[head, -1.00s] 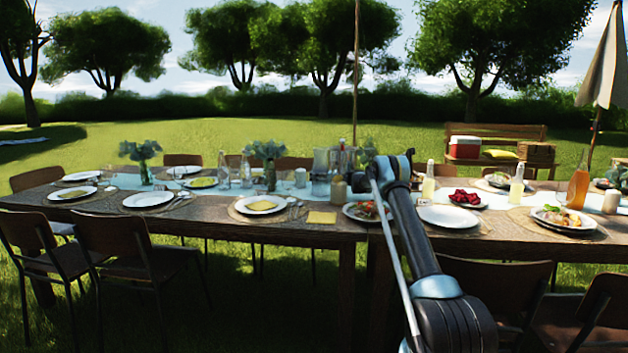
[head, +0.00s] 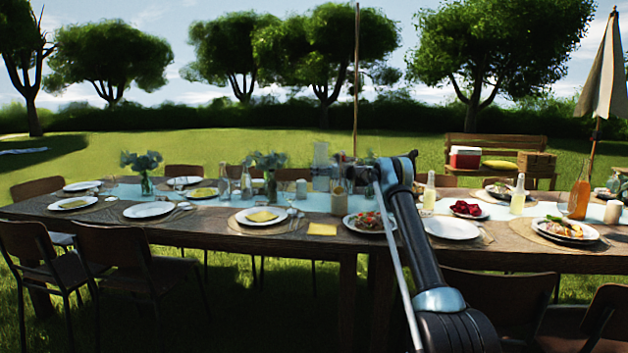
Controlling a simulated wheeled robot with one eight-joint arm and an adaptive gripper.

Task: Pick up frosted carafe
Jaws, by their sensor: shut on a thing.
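The frosted carafe (head: 321,163), pale and translucent, shows at the middle of the table in the head view. It stands upright, with its top above the bottles around it. My gripper (head: 334,168) is at its right side and is shut on it. My arm and the small scale hide the finger details. The carafe's lower end is crowded by nearby things, so its gap above the table is hard to see.
A jar (head: 338,197), a pale shaker (head: 301,188) and a glass bottle (head: 246,185) stand close by. A food plate (head: 350,225) lies in front. A vase of leaves (head: 269,180) is to the left. Chairs line the table's front.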

